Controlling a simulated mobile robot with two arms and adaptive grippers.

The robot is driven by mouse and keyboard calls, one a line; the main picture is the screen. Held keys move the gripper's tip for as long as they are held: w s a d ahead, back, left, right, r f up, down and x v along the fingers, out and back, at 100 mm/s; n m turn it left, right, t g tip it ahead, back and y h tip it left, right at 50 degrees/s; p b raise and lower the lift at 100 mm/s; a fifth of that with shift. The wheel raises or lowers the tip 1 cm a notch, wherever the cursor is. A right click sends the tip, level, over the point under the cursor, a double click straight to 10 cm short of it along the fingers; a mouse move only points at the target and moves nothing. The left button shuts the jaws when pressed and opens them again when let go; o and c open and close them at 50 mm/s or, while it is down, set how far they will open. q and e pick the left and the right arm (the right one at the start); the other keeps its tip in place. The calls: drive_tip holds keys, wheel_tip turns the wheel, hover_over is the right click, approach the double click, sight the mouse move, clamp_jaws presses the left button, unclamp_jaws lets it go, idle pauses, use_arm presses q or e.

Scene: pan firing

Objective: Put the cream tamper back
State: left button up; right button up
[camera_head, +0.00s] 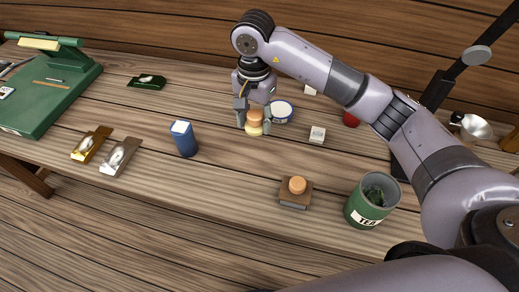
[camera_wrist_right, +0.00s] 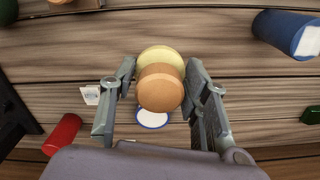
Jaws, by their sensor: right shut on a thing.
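The cream tamper (camera_head: 254,130) has a round cream base and an orange-brown wooden knob. It stands upright between the fingers of my right gripper (camera_head: 254,122), near the middle of the table. In the right wrist view the tamper's knob (camera_wrist_right: 160,90) faces the camera, with the cream base (camera_wrist_right: 160,56) beyond it. The fingers of the right gripper (camera_wrist_right: 159,76) close in from both sides. I cannot tell whether the base touches the table. My left gripper is not in view.
A blue-rimmed white dish (camera_head: 281,110) lies just right of the gripper. A white block (camera_head: 317,135), a wooden block with a knob (camera_head: 294,198) and a green tea tin (camera_head: 370,203) stand further right. A blue cylinder (camera_head: 184,140) stands left. Bare table lies in front.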

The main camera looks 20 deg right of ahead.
drive_tip(key=p, duration=0.2)
hover_over(256, 160)
wheel_tip(256, 160, down, 9)
drive_tip(key=shift+r, duration=0.1)
drive_tip(key=shift+f, duration=0.55)
wheel_tip(256, 160, down, 3)
drive_tip(key=shift+d+f+p, duration=0.1)
drive_tip(key=shift+f+p, duration=0.1)
drive_tip(key=shift+p, duration=0.25)
drive_tip(key=shift+f, duration=0.2)
drive_tip(key=shift+f+b, duration=0.2)
drive_tip(key=shift+b, duration=0.15)
drive_tip(key=o, duration=1.4)
drive_tip(key=shift+r, duration=0.1)
drive_tip(key=shift+c, duration=0.2)
